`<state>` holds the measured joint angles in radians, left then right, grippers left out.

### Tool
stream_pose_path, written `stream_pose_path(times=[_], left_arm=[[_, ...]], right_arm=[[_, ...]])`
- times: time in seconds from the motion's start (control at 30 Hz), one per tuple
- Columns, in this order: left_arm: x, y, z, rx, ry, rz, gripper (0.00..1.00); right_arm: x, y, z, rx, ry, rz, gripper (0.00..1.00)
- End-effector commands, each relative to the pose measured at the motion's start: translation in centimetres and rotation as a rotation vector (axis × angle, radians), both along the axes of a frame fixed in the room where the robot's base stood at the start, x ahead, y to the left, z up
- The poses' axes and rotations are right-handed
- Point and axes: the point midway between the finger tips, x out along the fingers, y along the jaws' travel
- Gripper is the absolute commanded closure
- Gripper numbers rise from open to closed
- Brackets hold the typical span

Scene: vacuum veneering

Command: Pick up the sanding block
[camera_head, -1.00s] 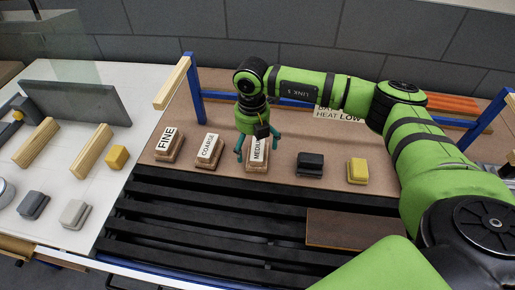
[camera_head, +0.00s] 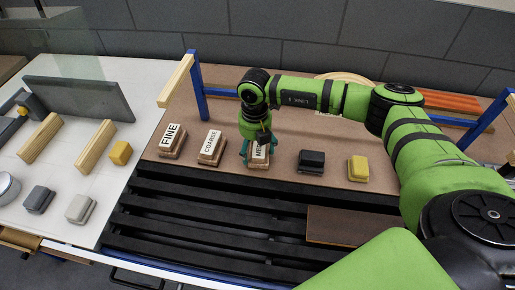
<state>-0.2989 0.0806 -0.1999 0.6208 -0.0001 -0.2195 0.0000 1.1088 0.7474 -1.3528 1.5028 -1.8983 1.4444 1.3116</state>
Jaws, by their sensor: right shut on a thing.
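My right gripper (camera_head: 259,151) points down at the middle of the brown board, with its teal fingers shut on the sides of the block labelled MEDIUM (camera_head: 258,162). The gripper hides much of this block and its label; I cannot tell whether it is clear of the board. To its left stand a block labelled COARSE (camera_head: 211,147) and one labelled FINE (camera_head: 172,139), both with white tops and brown bases. To its right are a dark block (camera_head: 311,161) and a yellow block (camera_head: 358,168). My left gripper is not in view.
Black slats (camera_head: 200,215) run in front of the brown board (camera_head: 400,185), with a dark brown panel (camera_head: 345,227) on them. Blue posts (camera_head: 198,90) rise at the back. The white table (camera_head: 70,165) at left holds wooden bars and several small blocks.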

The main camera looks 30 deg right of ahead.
Motion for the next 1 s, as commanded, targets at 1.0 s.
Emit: stream_pose_path(times=[1.0], left_arm=[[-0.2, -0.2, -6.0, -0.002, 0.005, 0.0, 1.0]], right_arm=[[-3.5, -10.8, 10.6, -0.001, 0.001, -0.001, 0.59]])
